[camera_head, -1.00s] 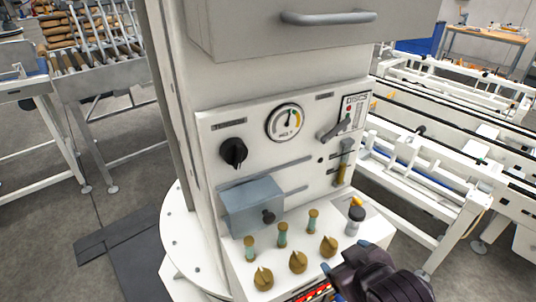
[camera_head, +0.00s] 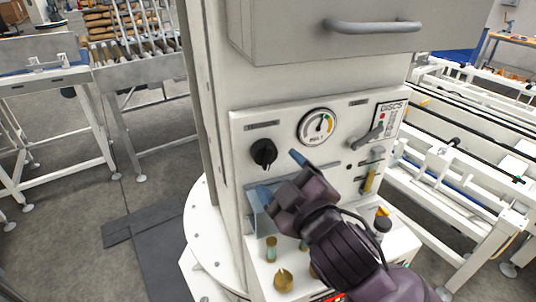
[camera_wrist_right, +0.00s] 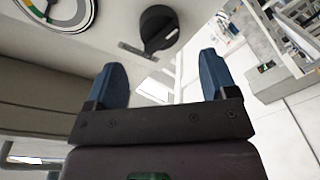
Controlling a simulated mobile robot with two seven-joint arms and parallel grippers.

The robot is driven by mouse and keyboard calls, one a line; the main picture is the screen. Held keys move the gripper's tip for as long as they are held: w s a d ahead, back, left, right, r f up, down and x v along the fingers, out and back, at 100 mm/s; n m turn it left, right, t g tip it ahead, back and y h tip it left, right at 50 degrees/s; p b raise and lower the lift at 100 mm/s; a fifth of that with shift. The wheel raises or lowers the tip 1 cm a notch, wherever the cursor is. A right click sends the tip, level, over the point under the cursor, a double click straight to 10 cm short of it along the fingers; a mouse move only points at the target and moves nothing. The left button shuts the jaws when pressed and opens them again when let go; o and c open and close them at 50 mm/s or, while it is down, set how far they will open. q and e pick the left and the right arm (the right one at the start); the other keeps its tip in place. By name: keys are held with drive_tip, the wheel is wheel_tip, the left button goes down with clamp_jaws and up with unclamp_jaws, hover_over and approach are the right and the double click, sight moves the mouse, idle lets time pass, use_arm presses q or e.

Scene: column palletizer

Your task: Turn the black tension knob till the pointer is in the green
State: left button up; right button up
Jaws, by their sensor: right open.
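The black tension knob (camera_head: 264,153) sits on the left of the white control panel. The round gauge (camera_head: 318,127) is to its upper right, with coloured bands on its dial; its pointer is too small to place surely against the green. My right gripper (camera_head: 281,176) is in front of the panel, below and right of the knob, with a blue finger near it. In the right wrist view the knob (camera_wrist_right: 158,28) shows beyond and between the open, empty fingers (camera_wrist_right: 162,75), apart from them. Part of the gauge (camera_wrist_right: 55,12) shows at top left. My left gripper is out of view.
A grey-blue box (camera_head: 259,205) juts from the panel, partly behind my right gripper. A lever (camera_head: 367,138) is right of the gauge. Brass knobs (camera_head: 284,280) are on the ledge below. A drawer handle (camera_head: 373,27) sticks out above.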

sight(270, 159)
drive_tip(key=shift+p+x, duration=0.35)
drive_tip(key=shift+x, duration=2.7)
drive_tip(key=shift+c, duration=0.3)
drive_tip(key=c, duration=0.8)
drive_tip(key=shift+m, duration=1.6)
drive_tip(key=shift+c, duration=0.2)
drive_tip(key=o, duration=0.9)
drive_tip(key=b+v, duration=0.1)
drive_tip(key=v, duration=1)
drive_tip(key=shift+b, duration=0.3)
